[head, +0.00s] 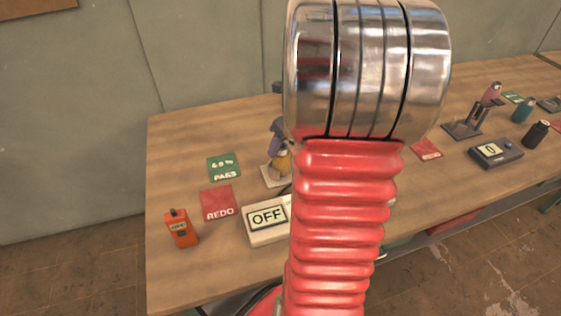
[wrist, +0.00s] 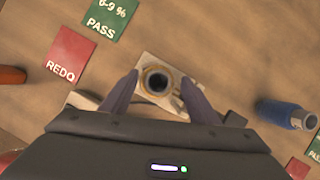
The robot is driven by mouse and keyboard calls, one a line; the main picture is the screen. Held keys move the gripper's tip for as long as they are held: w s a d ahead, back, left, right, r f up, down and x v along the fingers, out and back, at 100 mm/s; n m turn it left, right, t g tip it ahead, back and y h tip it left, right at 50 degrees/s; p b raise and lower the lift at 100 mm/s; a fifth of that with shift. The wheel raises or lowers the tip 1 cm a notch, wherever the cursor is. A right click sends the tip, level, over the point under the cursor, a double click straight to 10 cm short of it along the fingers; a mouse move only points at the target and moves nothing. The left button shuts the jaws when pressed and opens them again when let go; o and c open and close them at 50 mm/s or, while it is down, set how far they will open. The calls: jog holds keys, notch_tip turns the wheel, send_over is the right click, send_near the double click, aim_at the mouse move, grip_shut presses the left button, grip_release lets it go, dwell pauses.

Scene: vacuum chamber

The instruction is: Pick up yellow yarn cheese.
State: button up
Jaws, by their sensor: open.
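The yellow yarn cheese (head: 283,162) stands upright on a pale plate (head: 268,180) on the wooden table, partly hidden behind my arm in the head view. In the wrist view the cheese (wrist: 157,68) is seen from above as a yellowish ring with a dark hole. My gripper (wrist: 160,77) is open, with one purple-grey finger on each side of the cheese. In the head view my gripper (head: 278,137) shows only in part, at the cheese's upper part. I cannot tell whether the fingers touch it.
A white box reading OFF (head: 267,218) is close in front. A green PASS card (head: 224,167), red REDO card (head: 219,203) and orange device (head: 181,229) lie left. A blue cylinder (wrist: 287,115) lies right in the wrist view. A dark meter (head: 496,153) sits far right.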

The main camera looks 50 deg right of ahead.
jog(key=shift+f, duration=0.1)
jog(key=shift+x, duration=2.55)
jog(key=shift+w+a, duration=0.15)
jog(key=shift+w, duration=0.05)
jog(key=c, duration=0.9)
jog(key=shift+c, duration=0.2)
notch_tip(320, 180, up, 10)
jog(key=shift+r, duration=0.1)
